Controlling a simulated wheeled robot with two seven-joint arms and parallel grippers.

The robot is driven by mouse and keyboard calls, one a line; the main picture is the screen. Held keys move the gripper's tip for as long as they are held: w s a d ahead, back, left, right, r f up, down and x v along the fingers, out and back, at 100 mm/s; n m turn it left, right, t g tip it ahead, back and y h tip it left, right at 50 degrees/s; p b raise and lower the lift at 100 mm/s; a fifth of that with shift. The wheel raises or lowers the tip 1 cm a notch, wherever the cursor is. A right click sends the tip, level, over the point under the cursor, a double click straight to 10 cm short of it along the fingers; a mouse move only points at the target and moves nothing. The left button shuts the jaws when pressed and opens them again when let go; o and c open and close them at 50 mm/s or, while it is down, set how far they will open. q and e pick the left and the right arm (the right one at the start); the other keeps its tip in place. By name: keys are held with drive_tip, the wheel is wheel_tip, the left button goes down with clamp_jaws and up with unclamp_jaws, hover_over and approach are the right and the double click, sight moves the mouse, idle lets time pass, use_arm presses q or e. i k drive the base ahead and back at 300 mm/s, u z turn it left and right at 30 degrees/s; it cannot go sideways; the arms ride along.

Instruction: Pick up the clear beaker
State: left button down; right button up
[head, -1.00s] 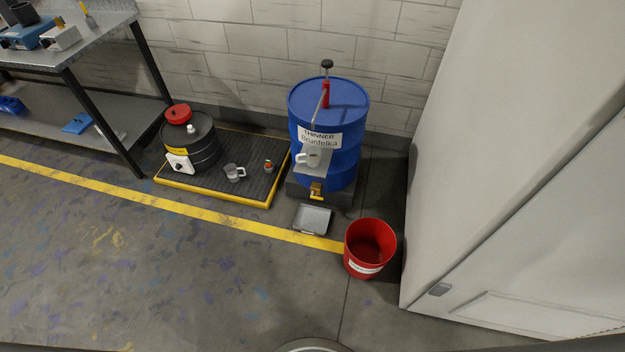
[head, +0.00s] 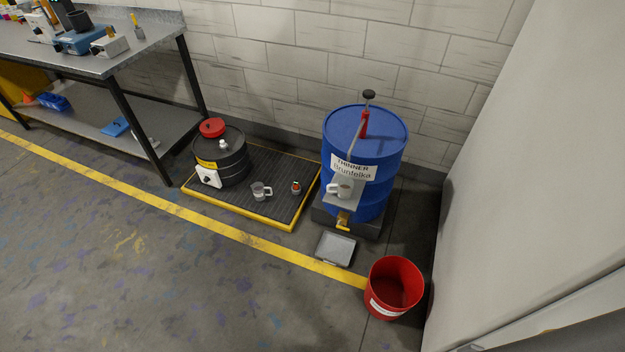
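A clear beaker (head: 259,191) with a handle on its right stands on the dark ribbed top of the yellow-edged spill pallet (head: 272,220). It is in front of and to the right of a black drum (head: 232,163). A small can or bottle with a red top (head: 296,188) stands to its right. A whitish mug-like vessel (head: 341,190) sits on the grey shelf at the front of the blue thinner drum (head: 365,140). Neither of my grippers shows in the head view.
A metal workbench (head: 120,62) with a lower shelf stands at the left. A grey tray (head: 335,249) and a red bucket (head: 394,288) are on the floor before the blue drum. A pale cabinet (head: 530,190) bounds the right. The floor at front left is clear.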

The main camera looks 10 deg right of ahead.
sight(345, 185)
drive_tip(key=u, duration=0.1)
drive_tip(key=i, duration=1.2)
drive_tip(key=z, duration=0.65)
